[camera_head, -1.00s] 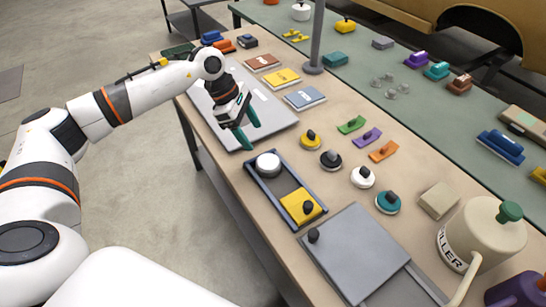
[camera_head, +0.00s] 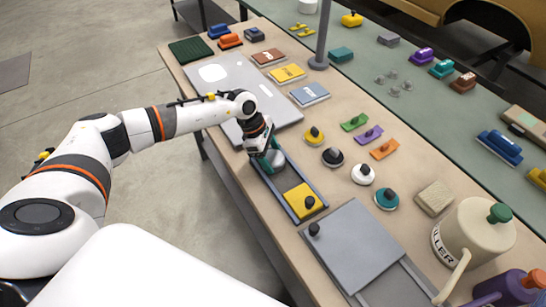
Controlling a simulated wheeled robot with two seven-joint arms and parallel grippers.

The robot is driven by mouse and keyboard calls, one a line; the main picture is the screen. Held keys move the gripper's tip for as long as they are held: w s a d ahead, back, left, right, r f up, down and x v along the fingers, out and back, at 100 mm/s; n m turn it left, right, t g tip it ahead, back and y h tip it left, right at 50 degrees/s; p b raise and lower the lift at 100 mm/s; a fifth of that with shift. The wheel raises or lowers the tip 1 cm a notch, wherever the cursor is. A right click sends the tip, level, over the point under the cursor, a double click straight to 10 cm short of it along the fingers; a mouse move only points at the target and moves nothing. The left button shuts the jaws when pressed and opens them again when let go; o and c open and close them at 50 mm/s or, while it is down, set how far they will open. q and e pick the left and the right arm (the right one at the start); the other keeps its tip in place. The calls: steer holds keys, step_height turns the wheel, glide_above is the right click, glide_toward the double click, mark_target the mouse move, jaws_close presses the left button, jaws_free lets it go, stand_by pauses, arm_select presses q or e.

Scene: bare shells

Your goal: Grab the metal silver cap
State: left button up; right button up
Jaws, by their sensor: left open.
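The fingers and wrist hide part of the cap. I cannot tell whether the fingers touch it. A yellow block with a black knob (camera_head: 301,200) lies at the near end of the same tray. My right gripper is not in view.
A grey flat plate (camera_head: 255,90) lies behind the gripper and a grey panel (camera_head: 352,250) lies in front of the tray. Several knobbed discs, such as a black one (camera_head: 332,157), stand to the right. A grey post (camera_head: 321,35) rises farther back.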

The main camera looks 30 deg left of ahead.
arm_select(q)
steer(key=c, duration=0.7)
steer(key=shift+r, duration=0.1)
